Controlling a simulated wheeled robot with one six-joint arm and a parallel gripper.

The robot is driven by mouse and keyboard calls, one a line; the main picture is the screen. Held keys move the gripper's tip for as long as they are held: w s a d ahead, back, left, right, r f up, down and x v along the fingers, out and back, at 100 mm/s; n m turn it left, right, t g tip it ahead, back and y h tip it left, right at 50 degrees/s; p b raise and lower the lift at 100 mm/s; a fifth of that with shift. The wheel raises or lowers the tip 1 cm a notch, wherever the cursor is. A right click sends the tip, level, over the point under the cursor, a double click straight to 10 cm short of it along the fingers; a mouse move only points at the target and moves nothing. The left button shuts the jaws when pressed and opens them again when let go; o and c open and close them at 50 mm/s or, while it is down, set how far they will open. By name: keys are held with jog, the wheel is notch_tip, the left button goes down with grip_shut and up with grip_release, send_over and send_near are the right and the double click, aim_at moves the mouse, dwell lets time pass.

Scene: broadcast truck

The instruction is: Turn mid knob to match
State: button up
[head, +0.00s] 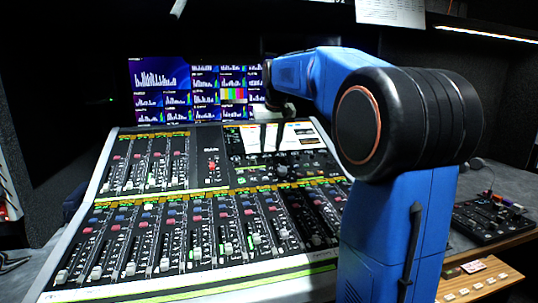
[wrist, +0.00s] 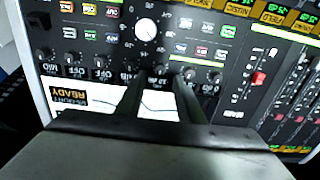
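A row of small dark knobs (wrist: 102,75) runs along the mixing console's upper panel in the wrist view, with labels upside down. A larger white-faced knob (wrist: 146,28) sits beyond that row. My gripper (wrist: 158,80) has its two fingers apart over the row, with panel and screen visible between them. I cannot tell which knob is the mid one; the fingertips cover part of the row. In the head view my gripper (head: 270,150) points down in front of the console's screen (head: 300,133). Contact with a knob is not clear.
The console's fader rows (head: 190,235) fill the front. A monitor (head: 195,90) with bar graphs stands behind. A small dark control box (head: 490,218) with coloured knobs lies at the right, above a wooden-edged panel (head: 478,282). A lit shelf edge (head: 485,34) runs overhead at right.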

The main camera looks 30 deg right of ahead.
aim_at(268, 157)
jog(key=shift+x, duration=2.35)
grip_shut()
